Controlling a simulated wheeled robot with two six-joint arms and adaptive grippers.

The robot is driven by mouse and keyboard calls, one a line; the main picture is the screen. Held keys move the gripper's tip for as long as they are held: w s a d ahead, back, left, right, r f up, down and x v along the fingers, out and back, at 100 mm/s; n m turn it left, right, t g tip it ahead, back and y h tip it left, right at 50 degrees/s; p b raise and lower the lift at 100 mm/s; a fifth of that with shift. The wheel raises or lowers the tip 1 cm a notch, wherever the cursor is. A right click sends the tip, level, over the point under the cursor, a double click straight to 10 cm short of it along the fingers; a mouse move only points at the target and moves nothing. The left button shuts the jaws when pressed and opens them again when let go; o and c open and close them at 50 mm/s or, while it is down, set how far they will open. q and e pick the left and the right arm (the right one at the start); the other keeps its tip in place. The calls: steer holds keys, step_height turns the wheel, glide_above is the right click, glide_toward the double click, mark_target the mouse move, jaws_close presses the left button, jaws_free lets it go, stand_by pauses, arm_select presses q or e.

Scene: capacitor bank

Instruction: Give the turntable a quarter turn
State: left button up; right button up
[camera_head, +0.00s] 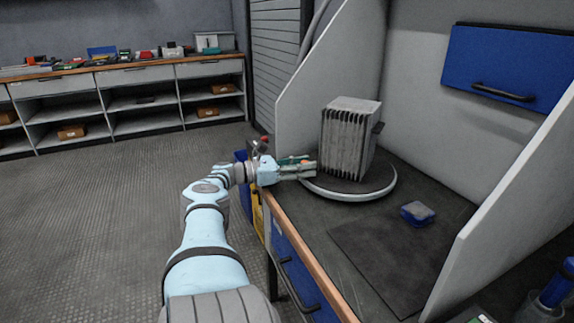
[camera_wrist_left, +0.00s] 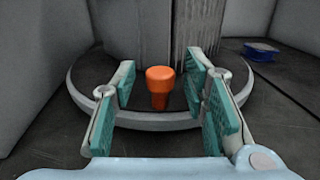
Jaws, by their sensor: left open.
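The turntable (camera_head: 347,194) is a round dark plate with a pale rim on the workbench. A ribbed grey block (camera_head: 348,138), like a capacitor bank, stands upright on it. An orange knob (camera_wrist_left: 159,85) stands up at the turntable's near edge in the left wrist view. My left gripper (camera_head: 308,167) is at the turntable's left edge. In the left wrist view its teal-padded fingers (camera_wrist_left: 165,98) are open, one on each side of the knob, with gaps showing between pads and knob. The turntable's rim (camera_wrist_left: 160,122) also shows there. My right gripper is not in view.
A small blue box (camera_head: 418,212) lies on the bench right of the turntable, by a dark mat (camera_head: 388,262). White side panels (camera_head: 327,80) enclose the bench. A blue cabinet (camera_head: 508,66) hangs on the back wall. Shelves (camera_head: 130,95) stand far left.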

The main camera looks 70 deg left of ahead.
arm_select(q)
steer(key=s, duration=0.6)
steer(key=s+a, duration=0.1)
steer(key=s, duration=0.2)
steer(key=shift+s+r, duration=0.1)
steer(key=shift+s, duration=1.15)
steer(key=shift+c, duration=0.6)
